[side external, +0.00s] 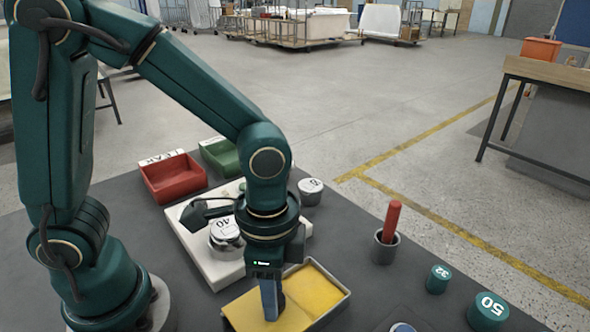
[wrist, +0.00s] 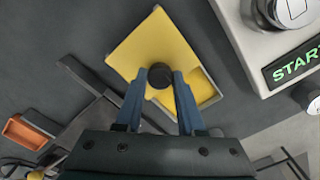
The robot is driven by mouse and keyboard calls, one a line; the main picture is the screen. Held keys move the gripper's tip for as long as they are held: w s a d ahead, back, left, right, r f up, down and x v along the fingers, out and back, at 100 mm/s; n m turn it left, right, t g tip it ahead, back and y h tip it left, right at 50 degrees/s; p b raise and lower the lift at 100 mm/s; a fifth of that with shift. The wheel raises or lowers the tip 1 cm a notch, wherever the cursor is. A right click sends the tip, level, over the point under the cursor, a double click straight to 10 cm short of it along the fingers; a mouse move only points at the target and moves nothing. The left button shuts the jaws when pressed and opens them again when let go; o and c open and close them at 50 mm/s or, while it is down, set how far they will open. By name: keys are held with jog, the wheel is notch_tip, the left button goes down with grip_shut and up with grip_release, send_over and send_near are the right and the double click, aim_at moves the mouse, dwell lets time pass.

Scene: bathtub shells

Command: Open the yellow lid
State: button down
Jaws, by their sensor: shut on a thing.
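The yellow lid (side external: 243,309) is a flat square plate at the bottom centre of the side view. It sits on a shallow grey-rimmed box (side external: 335,303) and appears shifted to the left, with the box's rim and part of its yellow inside showing on the right. The lid also shows in the wrist view (wrist: 140,45), with a round black knob (wrist: 160,76) on it. My gripper (side external: 271,306) is upright over the lid, its blue fingers shut on the knob in the wrist view (wrist: 160,84). The knob is hidden in the side view.
A white machine (side external: 205,258) with a lidded pot stands just behind the box. Red (side external: 173,177) and green (side external: 221,155) bins are at the back.

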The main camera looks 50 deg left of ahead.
jog(key=shift+w+d+r, duration=0.1)
jog(key=shift+w, duration=0.05)
jog(key=c, duration=0.5)
grip_release()
jog(key=shift+r, duration=2.55)
jog(key=s+a+r+n+t, duration=0.2)
jog(key=a+r+n+t, duration=0.3)
jog(key=a+n, duration=0.4)
jog(key=shift+s+t, duration=0.3)
jog(key=shift+s, duration=0.1)
